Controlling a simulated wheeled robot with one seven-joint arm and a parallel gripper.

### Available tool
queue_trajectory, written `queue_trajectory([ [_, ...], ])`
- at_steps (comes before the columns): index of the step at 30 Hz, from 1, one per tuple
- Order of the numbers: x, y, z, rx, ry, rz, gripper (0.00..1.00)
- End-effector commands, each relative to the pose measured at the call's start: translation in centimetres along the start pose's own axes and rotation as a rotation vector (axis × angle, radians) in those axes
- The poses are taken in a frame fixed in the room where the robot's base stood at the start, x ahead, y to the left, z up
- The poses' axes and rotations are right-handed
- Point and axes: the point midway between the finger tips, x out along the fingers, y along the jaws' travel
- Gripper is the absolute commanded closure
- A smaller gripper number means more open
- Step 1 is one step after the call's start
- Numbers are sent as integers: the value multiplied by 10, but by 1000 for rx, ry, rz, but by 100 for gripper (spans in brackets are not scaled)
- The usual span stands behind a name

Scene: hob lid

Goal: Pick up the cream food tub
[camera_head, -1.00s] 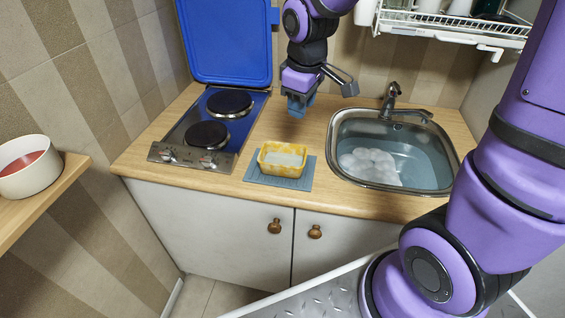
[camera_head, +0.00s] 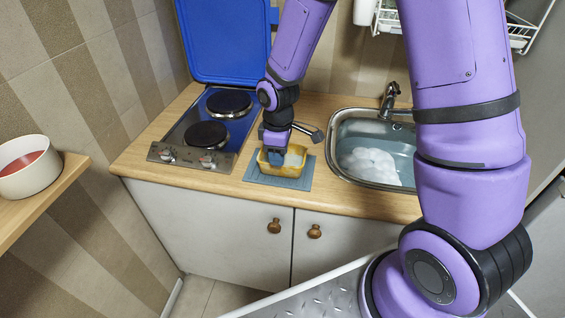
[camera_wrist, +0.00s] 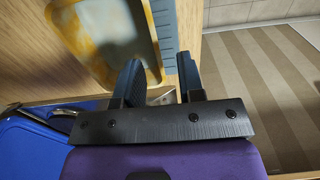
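The cream food tub (camera_head: 294,158), an open rectangular tub with yellow-cream mottled walls and pale contents, sits on a blue-grey mat (camera_head: 302,181) on the wooden worktop. My gripper (camera_head: 274,157) points down at the tub's left end and hides part of it. In the wrist view my gripper (camera_wrist: 158,72) has its two dark fingers apart. One finger is over the inside of the tub (camera_wrist: 96,43), the other is outside over the mat (camera_wrist: 166,28). The tub's wall lies between them, with a visible gap to the outer finger. I cannot tell contact with the inner finger.
The two-plate hob (camera_head: 180,148) with its raised blue lid (camera_head: 225,40) stands to the left. A sink (camera_head: 345,172) with a tap (camera_head: 390,98) is to the right. A white bowl (camera_head: 24,180) sits on a shelf at far left. A dish rack (camera_head: 521,38) hangs upper right.

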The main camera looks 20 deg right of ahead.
Motion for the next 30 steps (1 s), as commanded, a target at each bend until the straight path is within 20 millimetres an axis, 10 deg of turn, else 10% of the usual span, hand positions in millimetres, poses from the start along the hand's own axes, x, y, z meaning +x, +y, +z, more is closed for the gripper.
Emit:
queue_trajectory([
  [27,59,7,0,1,1,2,65],
  [30,59,7,0,1,1,1,85],
])
